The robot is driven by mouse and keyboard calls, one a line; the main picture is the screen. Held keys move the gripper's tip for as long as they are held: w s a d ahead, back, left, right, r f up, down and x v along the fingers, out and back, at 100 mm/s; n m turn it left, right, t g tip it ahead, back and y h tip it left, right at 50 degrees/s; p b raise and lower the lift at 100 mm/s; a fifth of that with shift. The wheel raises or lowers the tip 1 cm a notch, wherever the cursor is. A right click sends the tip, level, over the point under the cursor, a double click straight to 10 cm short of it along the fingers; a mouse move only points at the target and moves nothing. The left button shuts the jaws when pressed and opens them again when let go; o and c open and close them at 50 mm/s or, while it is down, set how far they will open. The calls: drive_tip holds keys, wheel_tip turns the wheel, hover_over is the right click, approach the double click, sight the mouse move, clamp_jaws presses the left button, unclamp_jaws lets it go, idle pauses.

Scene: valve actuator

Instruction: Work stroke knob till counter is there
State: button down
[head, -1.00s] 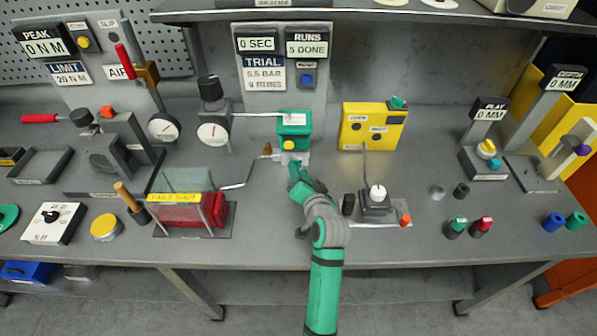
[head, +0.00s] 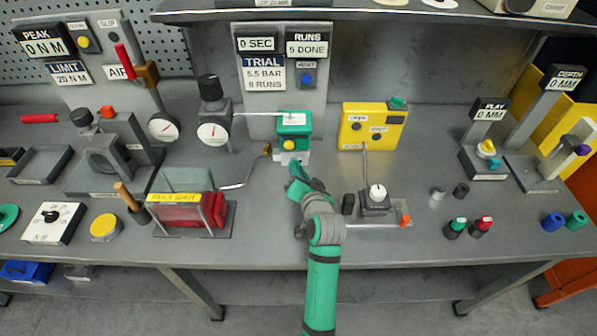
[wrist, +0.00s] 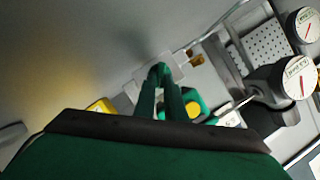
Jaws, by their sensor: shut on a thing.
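The counter panel (head: 306,47) at the back reads "RUNS 5 DONE". A trial card (head: 264,73) beside it reads 5.5 bar, 8 runs. The green box (head: 293,126) with a yellow button stands below on a pale block (head: 284,171). My gripper (head: 294,168) is at the front of this block. In the wrist view, my gripper's fingers (wrist: 160,74) come together at the pale block, beside the yellow button (wrist: 193,109). They are shut on a small part there, mostly hidden by the fingertips. I cannot make out a stroke label on it.
A gauge (head: 213,134) and black-knobbed regulator (head: 208,88) stand left, piped to the green box. A yellow box (head: 371,127) and white-knobbed device (head: 376,195) stand right.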

drive_tip(key=n, duration=0.1)
drive_tip(key=n+h, duration=0.1)
drive_tip(key=shift+a+r+n+g+h, duration=0.25)
drive_tip(key=shift+a+n+g+h, duration=0.05)
drive_tip(key=shift+a+n, duration=0.1)
drive_tip(key=n+h, duration=0.2)
drive_tip(key=shift+a+n, duration=0.2)
drive_tip(key=shift+n, duration=0.1)
idle(0.5)
drive_tip(key=c, duration=1.8)
unclamp_jaws()
drive_tip(key=v, duration=1)
drive_tip(key=shift+s+r, duration=0.25)
drive_tip(key=shift+s, duration=0.1)
